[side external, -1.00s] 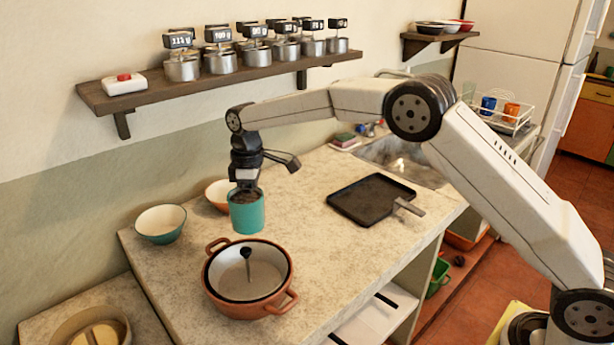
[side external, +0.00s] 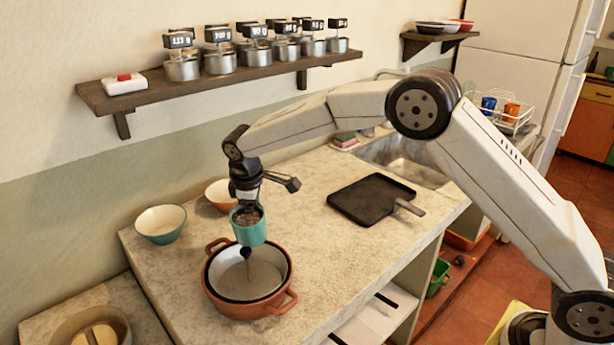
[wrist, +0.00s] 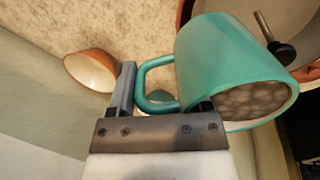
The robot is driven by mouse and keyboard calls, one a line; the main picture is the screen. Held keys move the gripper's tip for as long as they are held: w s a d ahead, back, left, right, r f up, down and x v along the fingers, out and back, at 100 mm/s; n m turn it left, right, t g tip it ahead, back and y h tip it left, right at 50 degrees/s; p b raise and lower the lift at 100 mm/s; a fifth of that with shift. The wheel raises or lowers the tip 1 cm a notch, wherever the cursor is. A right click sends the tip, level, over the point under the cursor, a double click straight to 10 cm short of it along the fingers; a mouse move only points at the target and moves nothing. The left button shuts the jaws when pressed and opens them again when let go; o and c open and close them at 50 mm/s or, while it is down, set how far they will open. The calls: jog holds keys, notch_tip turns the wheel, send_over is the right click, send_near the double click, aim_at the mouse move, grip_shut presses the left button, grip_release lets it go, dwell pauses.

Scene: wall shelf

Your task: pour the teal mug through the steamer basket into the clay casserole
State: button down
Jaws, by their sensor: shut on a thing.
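The teal mug (side external: 250,232) is held over the back edge of the clay casserole (side external: 282,303), tilted, with brownish lumpy contents showing in its mouth. My gripper (side external: 246,196) is shut on the mug's handle; the wrist view shows my gripper (wrist: 163,100) at the handle and the teal mug (wrist: 212,55) with its contents still inside. The steamer basket (side external: 262,284), dark-rimmed with a pale inside and an upright dark-knobbed post, sits in the casserole. The mug hides part of the casserole's back rim. No falling stream shows.
Two bowls, one teal (side external: 160,224) and one orange (side external: 219,194), stand behind the mug at left. A black griddle pan (side external: 371,198) lies to the right on the counter. A shelf (side external: 230,78) with several metal canisters runs above.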

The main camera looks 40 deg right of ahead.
jog(key=shift+t+h, duration=0.4)
jog(key=shift+s+a+r+t+h, duration=0.15)
jog(key=shift+r+t+h, duration=0.45)
jog(key=shift+r, duration=0.15)
jog(key=shift+s+a+r+t+h, duration=0.1)
jog(key=shift+a+r+t+h, duration=0.05)
jog(key=shift+r+t+h, duration=0.5)
dwell(1.2)
jog(key=shift+s+a+t+h, duration=0.15)
jog(key=shift+s+t+h, duration=0.05)
jog(key=shift+t+h, duration=0.35)
dwell(1.4)
jog(key=shift+s+a+r+t+h, duration=0.2)
jog(key=shift+r+t+h, duration=0.2)
jog(key=shift+t+h, duration=0.05)
jog(key=shift+s+a+r+t+h, duration=0.15)
jog(key=shift+r+t+h, duration=0.25)
jog(key=shift+t+h, duration=0.05)
dwell(2.2)
